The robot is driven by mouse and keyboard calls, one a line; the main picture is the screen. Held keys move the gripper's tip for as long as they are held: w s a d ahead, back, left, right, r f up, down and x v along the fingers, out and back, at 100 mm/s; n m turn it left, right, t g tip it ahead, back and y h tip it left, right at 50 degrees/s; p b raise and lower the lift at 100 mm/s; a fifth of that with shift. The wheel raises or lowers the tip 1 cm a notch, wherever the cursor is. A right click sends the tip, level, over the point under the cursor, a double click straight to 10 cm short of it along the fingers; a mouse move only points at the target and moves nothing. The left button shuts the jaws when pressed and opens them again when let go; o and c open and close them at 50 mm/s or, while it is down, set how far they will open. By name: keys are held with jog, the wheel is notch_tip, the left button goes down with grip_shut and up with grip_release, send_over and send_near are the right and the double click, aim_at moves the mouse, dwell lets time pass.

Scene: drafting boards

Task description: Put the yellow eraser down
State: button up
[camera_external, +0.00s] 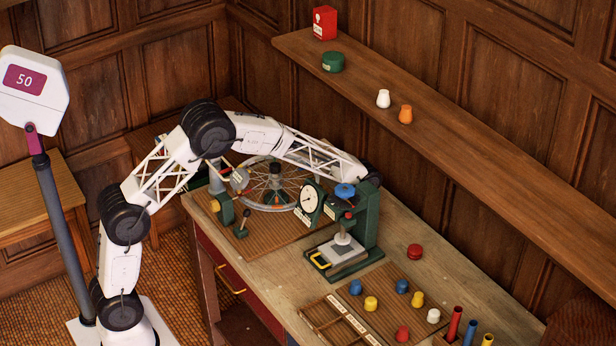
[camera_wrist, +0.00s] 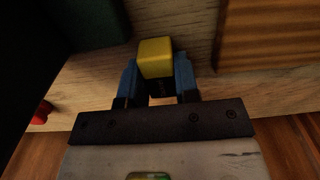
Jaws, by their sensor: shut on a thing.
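In the wrist view my gripper (camera_wrist: 157,75) has its blue fingers closed on both sides of the yellow eraser (camera_wrist: 155,57), a small block with a dark lower part. The eraser is over the pale wooden bench top (camera_wrist: 190,30); I cannot tell whether it touches the wood. In the external view my arm reaches over the bench to the far side of the green press (camera_external: 367,225). The press hides my gripper and the eraser there.
The press shows as a dark green shape (camera_wrist: 88,22) close to the left of the eraser. A brown board (camera_wrist: 265,35) lies to the right. A red round piece (camera_external: 414,251) sits on the bench right of the press. A wall shelf (camera_external: 450,135) runs above the bench's back edge.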

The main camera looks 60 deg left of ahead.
jog(key=shift+f, duration=0.1)
jog(key=o, duration=1)
notch_tip(320, 180, up, 12)
dwell(0.5)
dwell(0.5)
